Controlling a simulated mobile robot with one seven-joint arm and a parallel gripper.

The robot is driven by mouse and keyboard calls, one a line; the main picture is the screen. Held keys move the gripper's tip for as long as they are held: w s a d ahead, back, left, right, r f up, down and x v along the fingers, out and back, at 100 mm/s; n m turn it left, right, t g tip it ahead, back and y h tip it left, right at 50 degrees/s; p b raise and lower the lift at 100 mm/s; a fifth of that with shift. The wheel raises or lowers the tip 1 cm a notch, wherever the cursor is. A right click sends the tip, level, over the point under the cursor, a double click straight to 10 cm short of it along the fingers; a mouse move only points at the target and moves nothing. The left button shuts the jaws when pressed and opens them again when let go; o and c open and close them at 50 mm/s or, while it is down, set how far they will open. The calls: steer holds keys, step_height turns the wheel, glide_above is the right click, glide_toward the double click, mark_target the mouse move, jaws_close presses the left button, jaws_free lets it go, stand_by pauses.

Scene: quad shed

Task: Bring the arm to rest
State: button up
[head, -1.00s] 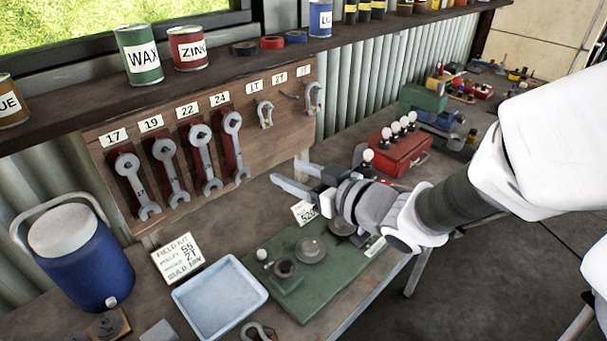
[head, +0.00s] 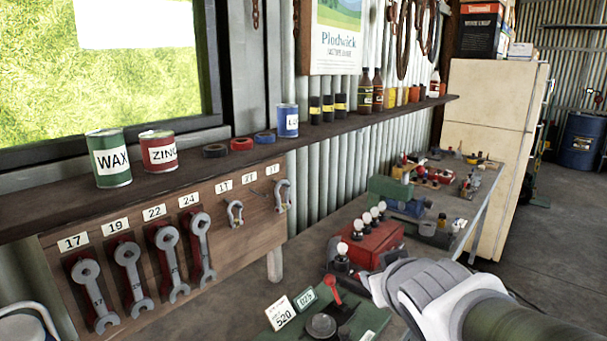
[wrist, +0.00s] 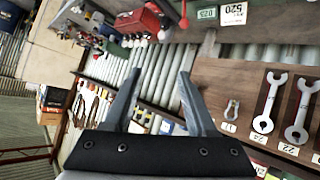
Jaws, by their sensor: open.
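My gripper shows in the wrist view (wrist: 159,74) with its two grey fingers wide apart and nothing between them. In the wrist view the fingers point toward the corrugated wall (wrist: 160,72), beside the wrench board (wrist: 215,85), and the scene appears turned over. The board also shows in the head view (head: 225,262). No contact with the gripper is visible.
Cans line the shelf, including the WAX can (head: 108,158). A cream fridge (head: 492,150) stands right, with open floor beside it.

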steer(key=s+f+m+g, duration=0.1)
steer(key=s+g, duration=0.2)
steer(key=s, duration=0.4)
steer(key=s+d+f+m+g, duration=0.1)
steer(key=s+g, duration=0.1)
steer(key=s, duration=0.6)
steer(key=shift+s+m+g, duration=0.3)
steer(key=shift+m+g, duration=0.1)
steer(key=shift+c, duration=0.6)
steer(key=shift+a, duration=0.1)
